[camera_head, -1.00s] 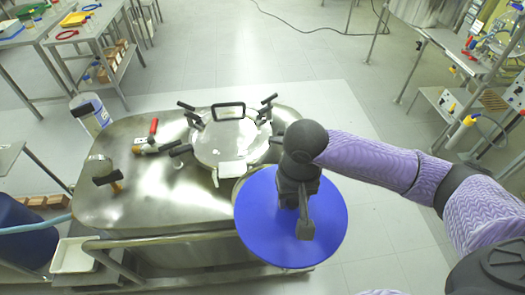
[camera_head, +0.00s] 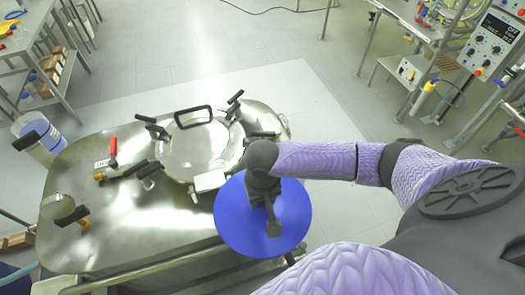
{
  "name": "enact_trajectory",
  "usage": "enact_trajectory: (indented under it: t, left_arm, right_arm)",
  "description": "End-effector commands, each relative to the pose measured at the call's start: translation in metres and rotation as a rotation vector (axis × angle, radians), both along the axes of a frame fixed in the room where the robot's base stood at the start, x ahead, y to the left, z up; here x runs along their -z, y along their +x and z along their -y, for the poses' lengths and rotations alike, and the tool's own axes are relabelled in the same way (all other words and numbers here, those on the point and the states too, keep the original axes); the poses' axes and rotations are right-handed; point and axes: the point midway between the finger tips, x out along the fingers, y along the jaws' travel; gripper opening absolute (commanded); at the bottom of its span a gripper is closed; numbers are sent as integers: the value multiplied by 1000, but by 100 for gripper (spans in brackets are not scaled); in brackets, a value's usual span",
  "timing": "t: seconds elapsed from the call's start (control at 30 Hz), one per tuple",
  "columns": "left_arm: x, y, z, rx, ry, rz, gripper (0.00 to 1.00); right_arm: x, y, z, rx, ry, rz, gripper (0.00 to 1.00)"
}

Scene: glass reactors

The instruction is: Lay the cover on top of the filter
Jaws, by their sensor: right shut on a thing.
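The cover is a flat, round blue disc (camera_head: 240,230) in the camera_head view, below and right of the middle of the steel vessel. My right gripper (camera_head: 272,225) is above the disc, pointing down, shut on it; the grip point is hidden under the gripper. The disc overlaps the front right edge of the steel vessel (camera_head: 130,225). I cannot tell whether it touches anything below. My left gripper is not in view.
A round clamped lid (camera_head: 195,150) with black handles stands on the vessel just behind the disc. A red-handled valve (camera_head: 112,155) and a gauge (camera_head: 58,207) are further left. A steel rail runs along the front. Benches stand at both sides.

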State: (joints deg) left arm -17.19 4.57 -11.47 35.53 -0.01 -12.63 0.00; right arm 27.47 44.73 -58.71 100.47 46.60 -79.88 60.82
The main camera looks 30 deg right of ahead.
Motion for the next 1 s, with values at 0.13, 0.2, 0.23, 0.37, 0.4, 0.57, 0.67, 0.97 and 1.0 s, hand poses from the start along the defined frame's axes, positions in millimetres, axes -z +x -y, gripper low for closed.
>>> enact_trajectory:
  t: [0.13,0.2,0.23,0.37,0.4,0.57,0.67,0.97,1.0]
  left_arm:
    - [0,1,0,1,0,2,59]
    - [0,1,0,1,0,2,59]
    - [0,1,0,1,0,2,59]
    - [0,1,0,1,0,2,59]
    - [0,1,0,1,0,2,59]
    - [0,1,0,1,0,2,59]
    - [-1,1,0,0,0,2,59]
    - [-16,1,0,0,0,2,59]
    - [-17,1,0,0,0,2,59]
  right_arm:
    - [2,0,0,1,0,0,0]
    - [3,0,0,1,0,-1,53]
    - [3,0,0,1,0,0,60]
    - [2,0,0,1,0,0,82]
    - [2,0,0,1,0,0,82]
    - [2,0,0,1,0,0,82]
    - [-3,0,0,0,0,2,82]
    - [-82,1,0,0,2,5,82]
    - [-92,1,0,1,2,4,82]
